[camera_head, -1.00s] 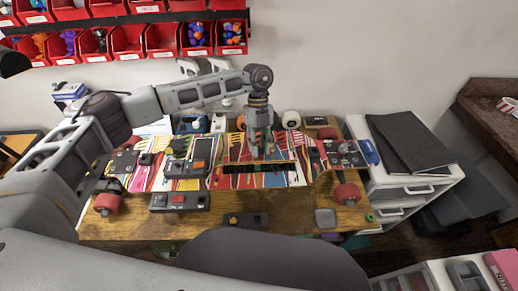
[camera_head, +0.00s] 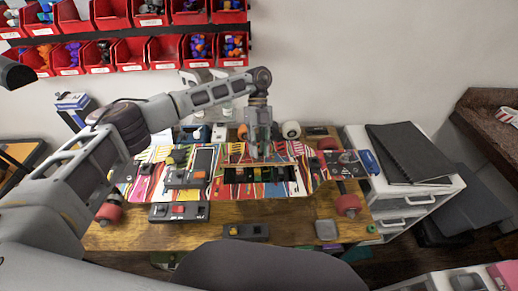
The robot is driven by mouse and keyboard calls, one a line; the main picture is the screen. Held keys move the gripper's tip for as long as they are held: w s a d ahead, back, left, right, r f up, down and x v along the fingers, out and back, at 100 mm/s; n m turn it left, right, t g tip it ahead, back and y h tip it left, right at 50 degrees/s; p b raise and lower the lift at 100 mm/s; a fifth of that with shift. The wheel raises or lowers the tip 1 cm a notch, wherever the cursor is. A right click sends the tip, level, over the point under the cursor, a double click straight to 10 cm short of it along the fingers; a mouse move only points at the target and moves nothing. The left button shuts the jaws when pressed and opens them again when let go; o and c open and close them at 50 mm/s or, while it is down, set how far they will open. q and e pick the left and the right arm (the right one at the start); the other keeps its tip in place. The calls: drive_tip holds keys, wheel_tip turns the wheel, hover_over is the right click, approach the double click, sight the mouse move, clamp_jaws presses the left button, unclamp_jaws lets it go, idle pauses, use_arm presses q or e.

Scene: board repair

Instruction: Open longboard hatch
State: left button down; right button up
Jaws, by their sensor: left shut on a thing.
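The longboard (camera_head: 145,187) lies across the wooden table, with a colourful striped deck and red wheels. A long rectangular opening (camera_head: 289,174) shows in its middle, with dark insides and small green and yellowish parts visible. My left gripper (camera_head: 260,156) points down at the far edge of this opening. It is shut on the hatch lid, which is mostly hidden by the fingers, so its exact tilt is hard to tell. My right gripper is out of view.
Black switch modules (camera_head: 179,211) lie on and in front of the board. A grey square piece (camera_head: 327,230) lies at the table's front right. A white drawer unit (camera_head: 403,190) with a black notebook (camera_head: 410,153) stands at the right. Red bins (camera_head: 131,52) hang on the wall.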

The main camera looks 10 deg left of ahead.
use_arm(q)
drive_tip(key=c, duration=1.2)
unclamp_jaws()
drive_tip(key=shift+o, duration=0.2)
drive_tip(key=v, duration=1.2)
drive_tip(key=shift+w, duration=0.1)
drive_tip(key=shift+c, duration=0.4)
